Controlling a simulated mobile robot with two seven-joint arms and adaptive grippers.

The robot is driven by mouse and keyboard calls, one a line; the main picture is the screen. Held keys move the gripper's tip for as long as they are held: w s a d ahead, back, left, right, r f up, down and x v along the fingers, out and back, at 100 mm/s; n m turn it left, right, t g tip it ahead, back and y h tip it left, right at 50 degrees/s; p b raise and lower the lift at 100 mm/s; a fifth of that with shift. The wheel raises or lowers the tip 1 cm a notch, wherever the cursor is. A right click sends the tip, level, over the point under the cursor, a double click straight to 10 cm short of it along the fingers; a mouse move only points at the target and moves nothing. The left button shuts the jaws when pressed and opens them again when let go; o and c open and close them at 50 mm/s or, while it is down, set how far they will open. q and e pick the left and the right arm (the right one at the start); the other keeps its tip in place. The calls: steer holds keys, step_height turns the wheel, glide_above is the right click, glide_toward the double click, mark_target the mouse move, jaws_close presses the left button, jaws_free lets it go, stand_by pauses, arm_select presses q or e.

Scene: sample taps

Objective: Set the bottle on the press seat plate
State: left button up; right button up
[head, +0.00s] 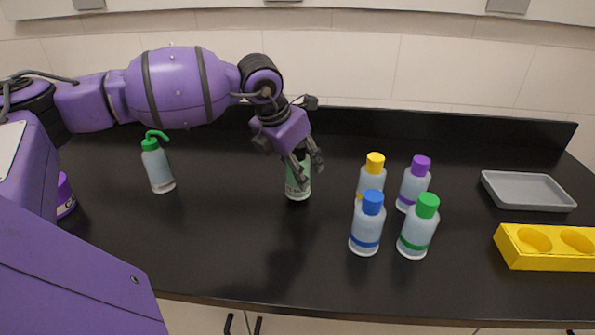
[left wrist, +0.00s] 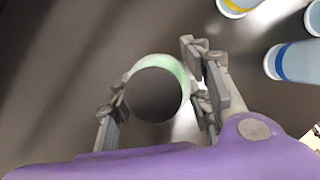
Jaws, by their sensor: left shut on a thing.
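A pale green-tinted bottle (head: 298,190) stands upright near the middle of the black counter in the head view. My left gripper (head: 308,172) comes down on it from above and is shut on its upper part. In the left wrist view the bottle (left wrist: 168,64) shows from above with a dark round top, and the fingers (left wrist: 156,85) lie on both sides of it. I cannot tell whether its base touches the counter. I cannot make out a press seat plate in either view. My right gripper is not in view.
Bottles with yellow (head: 375,162), purple (head: 420,165), blue (head: 372,203) and green (head: 427,206) caps stand close on the right. A wash bottle (head: 158,168) stands left. A grey tray (head: 526,205) and yellow holder (head: 512,250) are far right. The front middle counter is clear.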

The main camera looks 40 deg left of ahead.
arm_select(q)
steer(key=shift+f, duration=0.85)
steer(key=o, duration=1.4)
steer(key=shift+f, duration=0.15)
steer(key=shift+c, duration=0.2)
